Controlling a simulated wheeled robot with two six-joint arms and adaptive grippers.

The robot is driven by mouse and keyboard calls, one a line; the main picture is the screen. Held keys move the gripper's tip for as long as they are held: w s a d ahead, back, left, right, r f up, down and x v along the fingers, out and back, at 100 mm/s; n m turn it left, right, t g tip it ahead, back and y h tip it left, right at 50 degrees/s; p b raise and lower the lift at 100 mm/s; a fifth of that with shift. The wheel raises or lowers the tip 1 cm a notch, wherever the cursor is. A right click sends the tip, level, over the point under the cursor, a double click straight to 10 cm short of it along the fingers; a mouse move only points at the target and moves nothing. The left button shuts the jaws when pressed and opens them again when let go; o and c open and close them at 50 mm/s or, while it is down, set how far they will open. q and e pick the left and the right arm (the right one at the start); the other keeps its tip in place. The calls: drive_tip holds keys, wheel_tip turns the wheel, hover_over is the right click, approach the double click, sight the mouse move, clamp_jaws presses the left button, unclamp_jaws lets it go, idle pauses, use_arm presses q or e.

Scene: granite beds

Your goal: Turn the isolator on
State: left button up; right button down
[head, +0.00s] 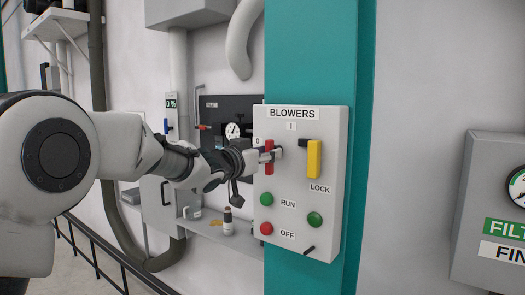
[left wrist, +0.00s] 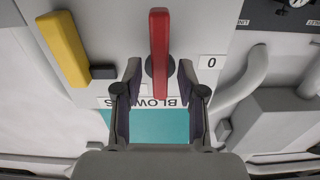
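The grey isolator panel headed BLOWERS (head: 325,190) is mounted on a teal column. Its red handle (head: 269,170) stands vertical at the panel's left, near the "0" mark; an "I" mark sits higher up. In the left wrist view the red handle (left wrist: 159,45) runs between my fingers, with a dark hub behind it. My left gripper (head: 274,154) is at the handle in the head view, partly covering it. In the left wrist view my left gripper (left wrist: 159,80) is open, a finger on each side of the handle, with visible gaps. My right gripper is not in view.
A yellow lock lever (head: 314,160) sits right of the red handle. Green and red RUN and OFF buttons (head: 266,228) are below. A shelf with small items (head: 225,232) and a gauge panel (head: 215,112) lie behind; a grey filter box (head: 480,190) stands at right.

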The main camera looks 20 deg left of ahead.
use_arm(q)
drive_tip(key=b+v, duration=0.1)
drive_tip(key=v, duration=0.5)
drive_tip(key=shift+b, duration=0.3)
